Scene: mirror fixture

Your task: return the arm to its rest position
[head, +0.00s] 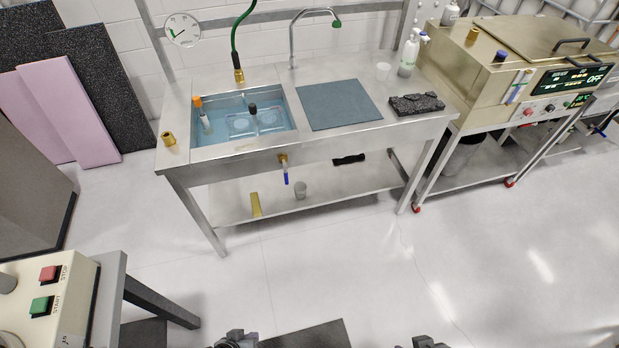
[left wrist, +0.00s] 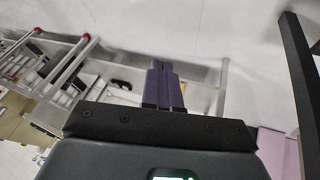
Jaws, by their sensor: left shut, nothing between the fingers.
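My left gripper (left wrist: 163,88) shows in the left wrist view, its two purple-grey fingers side by side and shut with nothing between them. In the head view only a small dark part of my left gripper (head: 237,340) shows at the bottom edge, left of centre. A small dark part of my right gripper (head: 428,342) shows at the bottom edge, right of centre; its fingers cannot be made out. Both are over the floor, apart from the sink bench (head: 330,140).
The bench holds a water-filled basin, a blue-grey mat (head: 338,104) and a spray bottle (head: 409,55). A metal oven-like machine (head: 510,65) stands at right. A control box with red and green buttons (head: 45,290) is at lower left. The floor (head: 370,260) between is clear.

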